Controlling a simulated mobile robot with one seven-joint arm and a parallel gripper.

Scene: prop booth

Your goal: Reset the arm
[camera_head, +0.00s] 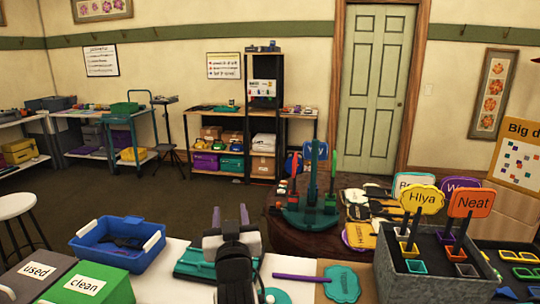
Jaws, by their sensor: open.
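My arm, dark grey and white, rises at the bottom centre in front of the white table (180,288). My gripper (232,226) is at its upper end, above the table, seen from behind. It is open, and I see nothing held in it. A teal tray-like item (194,264) lies just left of the arm, and part of the table behind the arm is hidden.
A blue bin (120,262) and boxes labelled "used" (35,283) and "clean" (95,287) stand left. A purple-handled teal paddle (341,283) lies right. A grey box (425,287) holds signs. Behind are a round table with a teal stand (308,212), shelves and open floor.

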